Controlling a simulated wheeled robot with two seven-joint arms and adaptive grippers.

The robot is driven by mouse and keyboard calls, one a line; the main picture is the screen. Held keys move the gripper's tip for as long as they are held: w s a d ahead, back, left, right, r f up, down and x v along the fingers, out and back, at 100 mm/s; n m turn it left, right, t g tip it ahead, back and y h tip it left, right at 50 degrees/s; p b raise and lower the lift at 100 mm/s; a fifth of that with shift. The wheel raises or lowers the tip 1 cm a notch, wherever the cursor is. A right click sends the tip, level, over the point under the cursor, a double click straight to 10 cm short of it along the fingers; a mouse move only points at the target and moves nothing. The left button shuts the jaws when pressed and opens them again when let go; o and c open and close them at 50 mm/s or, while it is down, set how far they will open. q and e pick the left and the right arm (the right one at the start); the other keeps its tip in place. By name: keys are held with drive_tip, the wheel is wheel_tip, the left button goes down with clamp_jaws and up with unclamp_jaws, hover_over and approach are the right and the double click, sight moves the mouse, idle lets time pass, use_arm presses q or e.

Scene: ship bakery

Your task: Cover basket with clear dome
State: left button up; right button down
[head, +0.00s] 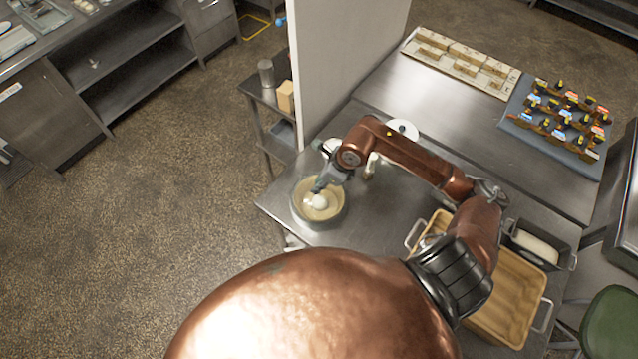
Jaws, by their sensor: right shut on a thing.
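The round basket (335,215) stands at the left corner of the steel table, with a pale lining and a white round piece in it. A greyish see-through shape, which looks like the clear dome (299,197), shows around and over the basket. My right gripper (320,186) is at the top of this shape, above the basket, and looks shut on the dome. Its fingertips are small and the grip is partly hidden. I cannot tell whether the dome's rim touches the basket or the table. My left gripper is not in view.
A white upright panel (340,60) stands just behind the basket. A wooden tray (508,300) and a dark pan with a white loaf (535,248) lie at the right. Cakes on a blue-grey tray (520,118) and a board of boxes (470,78) are farther back.

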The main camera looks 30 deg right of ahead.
drive_tip(key=shift+f+b, duration=0.2)
drive_tip(key=shift+b, duration=0.2)
idle(0.6)
drive_tip(key=c, duration=1.7)
unclamp_jaws()
drive_tip(key=shift+o, duration=0.9)
drive_tip(key=o, duration=0.4)
drive_tip(key=shift+c, duration=0.2)
drive_tip(key=shift+r+p, duration=1.65)
drive_tip(key=shift+r, duration=1.9)
